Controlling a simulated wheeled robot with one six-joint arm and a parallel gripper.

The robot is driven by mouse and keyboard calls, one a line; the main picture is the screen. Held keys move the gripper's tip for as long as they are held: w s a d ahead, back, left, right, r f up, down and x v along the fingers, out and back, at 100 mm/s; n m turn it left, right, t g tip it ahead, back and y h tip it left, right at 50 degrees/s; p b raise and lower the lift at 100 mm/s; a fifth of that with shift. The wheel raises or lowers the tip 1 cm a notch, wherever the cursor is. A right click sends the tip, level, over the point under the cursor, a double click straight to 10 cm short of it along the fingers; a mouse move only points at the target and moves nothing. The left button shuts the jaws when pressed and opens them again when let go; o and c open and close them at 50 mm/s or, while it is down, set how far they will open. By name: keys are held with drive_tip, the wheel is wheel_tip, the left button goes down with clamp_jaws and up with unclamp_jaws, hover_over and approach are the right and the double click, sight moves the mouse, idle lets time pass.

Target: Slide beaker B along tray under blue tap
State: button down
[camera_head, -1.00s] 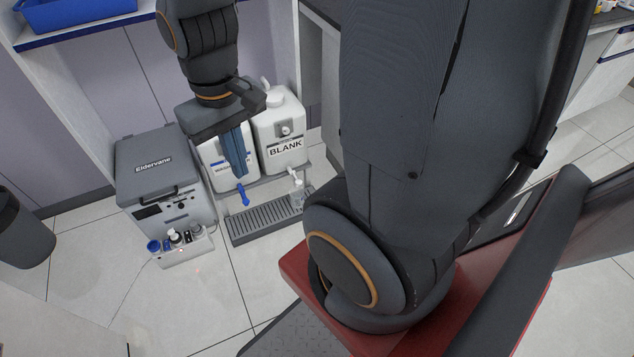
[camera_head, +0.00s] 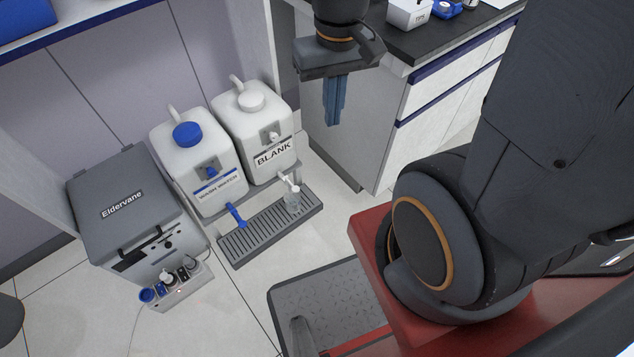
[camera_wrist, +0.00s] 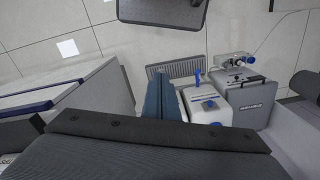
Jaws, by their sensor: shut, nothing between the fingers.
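A clear beaker (camera_head: 293,203) stands on the right end of the grey slotted tray (camera_head: 268,231), beneath the white tap (camera_head: 289,183) of the BLANK container. I cannot read a letter on it. The blue tap (camera_head: 236,215) hangs over the tray's left part, in front of the wash water container (camera_head: 199,168); it also shows in the wrist view (camera_wrist: 198,77). My gripper (camera_head: 334,122) is shut and empty, pointing down, above and to the right of the tray. In the wrist view my blue fingers (camera_wrist: 162,98) cover part of the tray (camera_wrist: 180,69), and the beaker cannot be made out.
The white BLANK container (camera_head: 256,130) stands behind the tray's right part. A grey Eldervane box (camera_head: 132,212) and a small bottle rack (camera_head: 176,284) are at left. A cabinet with a dark worktop (camera_head: 440,48) stands at right. Open floor lies before the tray.

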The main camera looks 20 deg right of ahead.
drive_tip(key=w+d+f+m+b, duration=0.1)
drive_tip(key=w+f+m+b, duration=0.1)
drive_tip(key=w+f+b, duration=0.6)
drive_tip(key=w+d+f+m+y+b, duration=0.1)
drive_tip(key=w+f+m+b, duration=0.25)
drive_tip(key=f, duration=0.85)
drive_tip(key=w+d+f+m+b, duration=0.1)
drive_tip(key=w+f+m+b, duration=0.1)
drive_tip(key=w+f+b, duration=0.65)
drive_tip(key=w+f+m+b, duration=0.2)
drive_tip(key=f+b, duration=0.4)
drive_tip(key=f, duration=0.8)
drive_tip(key=w+d+f+m+y+b, duration=0.1)
drive_tip(key=f+b, duration=0.6)
drive_tip(key=f, duration=0.8)
drive_tip(key=w+f+m+b, duration=0.3)
drive_tip(key=w+f+b, duration=0.2)
drive_tip(key=f, duration=0.9)
drive_tip(key=shift+w+d+f+m+g+b, duration=0.25)
drive_tip(key=shift+f+g+b, duration=0.15)
drive_tip(key=shift+b, duration=0.45)
drive_tip(key=a, duration=0.1)
drive_tip(key=s+a+b, duration=0.1)
drive_tip(key=a, duration=0.1)
drive_tip(key=shift+s+a+r+b, duration=0.1)
drive_tip(key=shift+s+a+b, duration=0.05)
drive_tip(key=shift+a+b, duration=0.3)
